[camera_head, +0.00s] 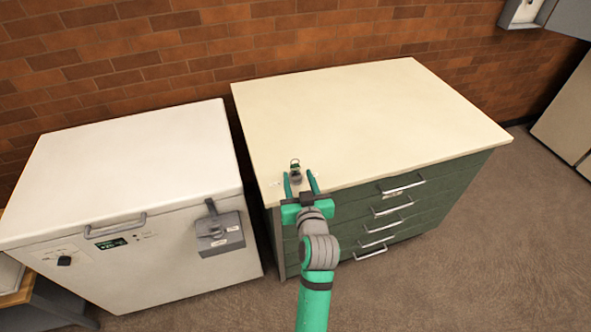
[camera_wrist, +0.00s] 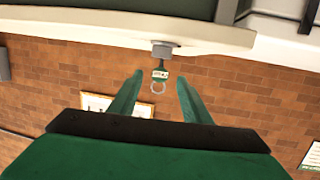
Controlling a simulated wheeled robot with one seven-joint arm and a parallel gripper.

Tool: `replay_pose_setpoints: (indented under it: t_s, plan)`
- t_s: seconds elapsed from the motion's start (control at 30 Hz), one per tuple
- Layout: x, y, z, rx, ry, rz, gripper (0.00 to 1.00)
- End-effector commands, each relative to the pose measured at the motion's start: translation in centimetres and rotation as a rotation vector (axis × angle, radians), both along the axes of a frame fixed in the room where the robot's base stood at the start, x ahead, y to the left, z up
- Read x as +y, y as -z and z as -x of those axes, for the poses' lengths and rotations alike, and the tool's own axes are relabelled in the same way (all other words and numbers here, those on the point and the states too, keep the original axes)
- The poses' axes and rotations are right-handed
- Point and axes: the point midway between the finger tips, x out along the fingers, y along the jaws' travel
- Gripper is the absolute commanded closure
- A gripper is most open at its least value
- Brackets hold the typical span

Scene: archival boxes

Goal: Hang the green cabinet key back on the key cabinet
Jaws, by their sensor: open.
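The green key (camera_head: 295,164), with a green tag and a metal ring, stands upright in a small grey holder (camera_head: 296,177) near the front left edge of the cream countertop (camera_head: 360,110). The wrist view, upside down, shows the key's tag (camera_wrist: 160,75) and the grey holder (camera_wrist: 163,50). My gripper (camera_head: 300,176) is open. Its two fingers are on either side of the key in both views, with no visible contact. A grey wall box with a white inside (camera_head: 526,12), at the top right, looks like the key cabinet; it is cut off by the frame.
A white chest freezer (camera_head: 140,165) with a grey latch box (camera_head: 219,235) stands left of the green drawer unit (camera_head: 420,195). A narrow gap separates them. A brick wall (camera_head: 330,35) rises behind. Brown floor on the right is clear. A pale cabinet (camera_head: 570,115) stands at the far right.

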Motion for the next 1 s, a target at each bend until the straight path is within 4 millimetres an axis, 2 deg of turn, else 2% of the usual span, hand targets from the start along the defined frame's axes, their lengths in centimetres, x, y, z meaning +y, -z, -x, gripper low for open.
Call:
replay_pose_setpoints:
  t_s: [0.5,0.97,1.0]
  plan:
    - [0.6,0.6,-3.0,0.001,-0.001,-0.001,0.56]
    - [0.6,0.7,-3.4,-0.001,-0.001,0.000,0.56]
    - [0.6,0.7,-3.3,-0.001,0.000,0.000,0.66]
